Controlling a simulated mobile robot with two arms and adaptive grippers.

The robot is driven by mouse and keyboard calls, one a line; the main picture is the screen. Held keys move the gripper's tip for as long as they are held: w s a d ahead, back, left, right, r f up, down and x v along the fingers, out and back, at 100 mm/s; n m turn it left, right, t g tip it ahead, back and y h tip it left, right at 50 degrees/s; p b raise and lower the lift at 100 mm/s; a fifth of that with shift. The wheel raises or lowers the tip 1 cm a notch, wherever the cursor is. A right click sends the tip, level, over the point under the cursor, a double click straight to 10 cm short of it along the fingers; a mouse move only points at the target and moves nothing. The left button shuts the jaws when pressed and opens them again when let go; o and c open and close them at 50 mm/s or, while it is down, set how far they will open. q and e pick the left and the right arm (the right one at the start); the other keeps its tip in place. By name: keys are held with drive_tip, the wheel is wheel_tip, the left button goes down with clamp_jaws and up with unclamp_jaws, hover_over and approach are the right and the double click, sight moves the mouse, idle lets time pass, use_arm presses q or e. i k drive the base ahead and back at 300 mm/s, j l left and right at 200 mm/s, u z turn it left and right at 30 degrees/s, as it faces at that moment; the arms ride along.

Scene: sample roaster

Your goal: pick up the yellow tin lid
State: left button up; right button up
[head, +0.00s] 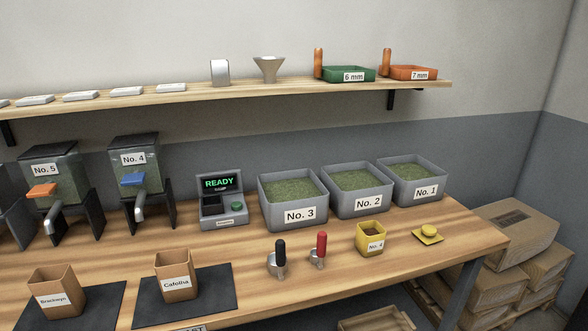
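The yellow tin lid (428,235) lies flat near the right end of the wooden table. It is a square plate with a round knob on top. A yellow tin (370,240) labelled No. 4 stands to its left, open at the top. Neither of my grippers shows in the head view.
Grey bins No. 3 (293,198), No. 2 (358,189) and No. 1 (412,182) stand behind the lid and tin. Two scoops, with a black handle (281,251) and a red handle (321,244), are left of the tin. Bare table (465,233) lies right of the lid.

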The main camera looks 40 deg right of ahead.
sight(428, 233)
drive_tip(key=z, duration=2.05)
drive_tip(key=i, duration=0.1)
drive_tip(key=l+z, duration=0.05)
